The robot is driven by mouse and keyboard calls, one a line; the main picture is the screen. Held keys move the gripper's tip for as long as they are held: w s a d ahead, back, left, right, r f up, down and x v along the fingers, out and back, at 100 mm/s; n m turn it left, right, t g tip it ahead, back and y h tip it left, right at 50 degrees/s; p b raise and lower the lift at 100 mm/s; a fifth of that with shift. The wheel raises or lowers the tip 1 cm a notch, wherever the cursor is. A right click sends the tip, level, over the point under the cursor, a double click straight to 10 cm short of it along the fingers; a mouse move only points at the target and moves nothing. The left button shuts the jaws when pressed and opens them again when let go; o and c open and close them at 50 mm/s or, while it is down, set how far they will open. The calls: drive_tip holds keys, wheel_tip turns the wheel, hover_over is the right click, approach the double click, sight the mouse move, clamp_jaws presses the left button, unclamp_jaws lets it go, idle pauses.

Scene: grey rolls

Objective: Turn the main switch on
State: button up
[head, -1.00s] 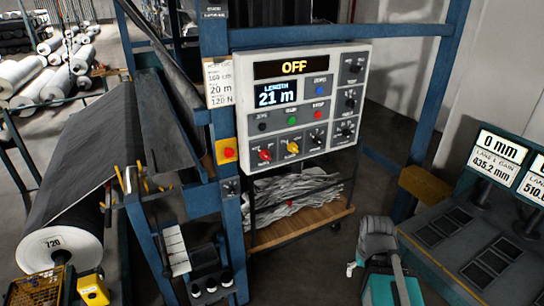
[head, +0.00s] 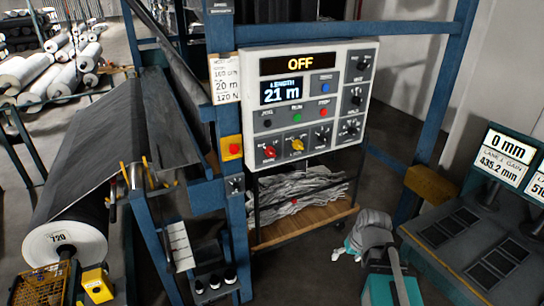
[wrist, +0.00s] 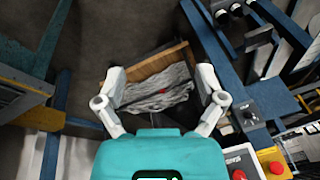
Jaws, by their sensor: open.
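The control panel (head: 308,100) hangs on a blue frame in the head view, and its display (head: 300,64) reads OFF. A red rotary knob (head: 269,152) and a yellow one (head: 297,145) sit at its lower left, with black knobs beside and to the right. Their small labels are too blurred to read, so I cannot tell which is the main switch. My gripper (wrist: 161,76) is open and empty in the wrist view, over the wooden shelf. In the head view it is low, below and right of the panel, mostly hidden behind my arm.
A red button on a yellow box (head: 231,148) and a black knob (head: 235,185) are on the blue post. Crumpled grey material (head: 300,192) lies on the shelf below the panel. A console (head: 470,240) stands right, a large roll (head: 65,245) left.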

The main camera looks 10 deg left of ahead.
drive_tip(key=w+a+r+n+t+y+b, duration=0.1)
drive_tip(key=w+a+r+n+t+y, duration=0.15)
drive_tip(key=w+a, duration=0.3)
drive_tip(key=w+a+r+n+t+y+b, duration=0.1)
drive_tip(key=w+a+r+n+t+y, duration=0.1)
drive_tip(key=w+a+y, duration=0.4)
drive_tip(key=t+b, duration=0.2)
drive_tip(key=t, duration=0.6)
approach(273, 155)
drive_tip(key=shift+v, duration=1.5)
drive_tip(key=shift+s+a, duration=0.15)
drive_tip(key=x, duration=1.3)
drive_tip(key=shift+w+a, duration=0.1)
drive_tip(key=shift+w, duration=0.35)
drive_tip(key=c, duration=1.2)
drive_tip(key=shift+o, duration=0.2)
